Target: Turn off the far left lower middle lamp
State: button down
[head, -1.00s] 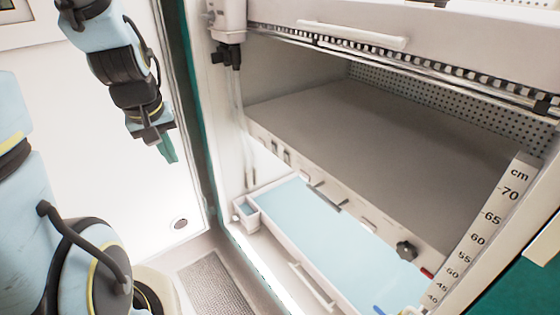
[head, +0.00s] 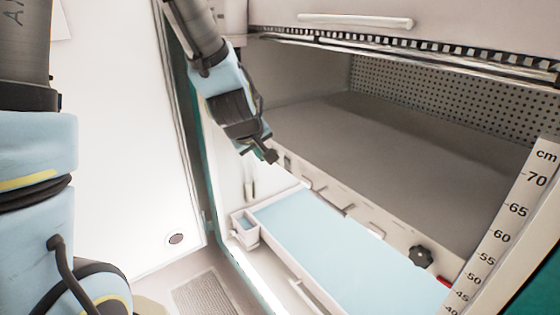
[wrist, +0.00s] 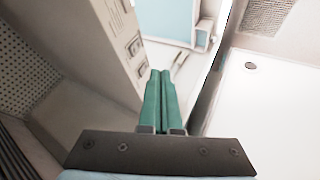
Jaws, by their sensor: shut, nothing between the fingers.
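My gripper (wrist: 161,76) shows two green fingers pressed together and empty in the wrist view. The pale front strip (head: 350,213) of the grey shelf carries small switch-like parts. In the wrist view the strip (wrist: 92,42) lies left of the fingers, with several small switch plates (wrist: 133,46) and markings. I see no gap clearly enough to tell contact. No lamp itself is identifiable, and labels are unreadable.
A blue-surfaced tray (head: 330,240) lies below the shelf. A black knob (head: 420,256) sits on the strip's right part. A height scale (head: 510,215) stands at the right. A white open door panel (head: 120,130) is at left. The space above the shelf (head: 400,140) is empty.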

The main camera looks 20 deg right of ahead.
aim_at(284, 159)
jog(key=shift+w+d+f+p, duration=0.3)
jog(key=shift+w+d+f, duration=0.5)
jog(key=shift+d+f, duration=0.3)
jog(key=shift+w+d+f+p, duration=0.3)
jog(key=shift+w+d+f, duration=0.55)
jog(key=shift+d, duration=0.45)
jog(key=shift+w+d+f+p, duration=0.3)
jog(key=shift+w+d+f, duration=0.45)
jog(key=shift+d+f, duration=0.4)
jog(key=shift+r, duration=0.1)
jog(key=shift+d+r, duration=0.1)
jog(key=shift+d, duration=0.2)
jog(key=shift+r+p, duration=0.2)
jog(key=shift+p, duration=0.1)
jog(key=shift+r+p, duration=0.55)
jog(key=shift+r, duration=0.1)
